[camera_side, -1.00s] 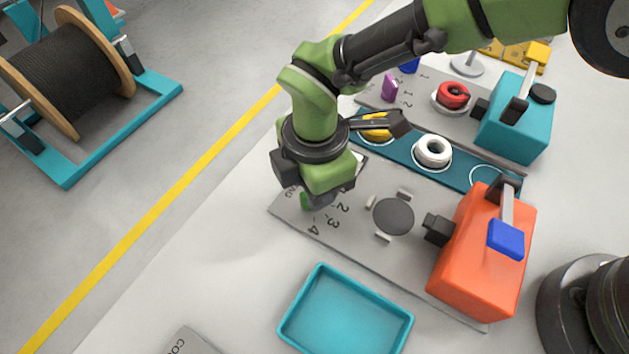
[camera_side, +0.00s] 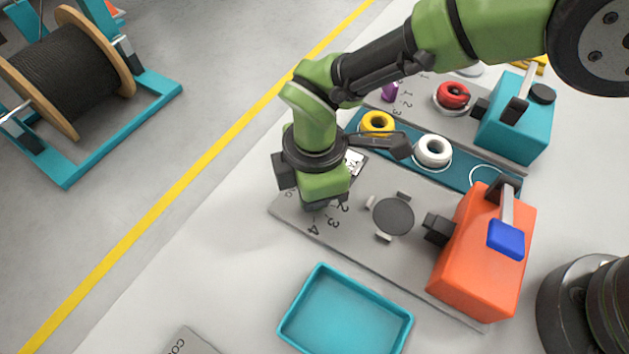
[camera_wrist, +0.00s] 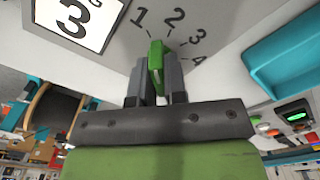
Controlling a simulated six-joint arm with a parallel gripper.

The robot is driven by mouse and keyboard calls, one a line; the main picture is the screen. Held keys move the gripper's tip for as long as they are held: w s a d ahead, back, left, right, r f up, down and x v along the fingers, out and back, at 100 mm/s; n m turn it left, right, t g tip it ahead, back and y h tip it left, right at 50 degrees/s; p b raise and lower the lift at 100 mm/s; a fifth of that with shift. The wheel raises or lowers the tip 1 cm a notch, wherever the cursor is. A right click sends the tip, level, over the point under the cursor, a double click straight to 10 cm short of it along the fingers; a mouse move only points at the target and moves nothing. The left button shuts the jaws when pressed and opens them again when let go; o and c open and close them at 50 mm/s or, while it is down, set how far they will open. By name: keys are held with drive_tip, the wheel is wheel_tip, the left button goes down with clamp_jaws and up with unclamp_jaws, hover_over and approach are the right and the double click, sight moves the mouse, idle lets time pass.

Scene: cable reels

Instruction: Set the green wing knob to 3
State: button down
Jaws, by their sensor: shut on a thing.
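The green wing knob (camera_wrist: 156,62) stands on the grey panel (camera_side: 384,263), between the two fingers of my gripper (camera_wrist: 155,82) in the wrist view. The fingers are shut on it. Printed numbers 1 to 4 (camera_wrist: 176,15) fan around its far side. The wing's far end appears to face between the 1 and 2 marks; the exact setting is hard to tell. In the side view my wrist hides the knob, while the numbers 2, 3 and 4 (camera_side: 331,222) show beside it.
A card with a large 3 (camera_wrist: 72,16) lies near the knob. An orange box with a blue lever (camera_side: 482,255) and a round grey disc (camera_side: 393,217) are on the panel's right. A teal tray (camera_side: 285,325) stands in front. Yellow (camera_side: 377,122) and white (camera_side: 433,149) reels sit behind.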

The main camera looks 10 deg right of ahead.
drive_tip(key=m, duration=0.9)
drive_tip(key=shift+m, duration=0.4)
drive_tip(key=m, duration=0.4)
drive_tip(key=c, duration=1.2)
unclamp_jaws()
wheel_tip(320, 180, up, 7)
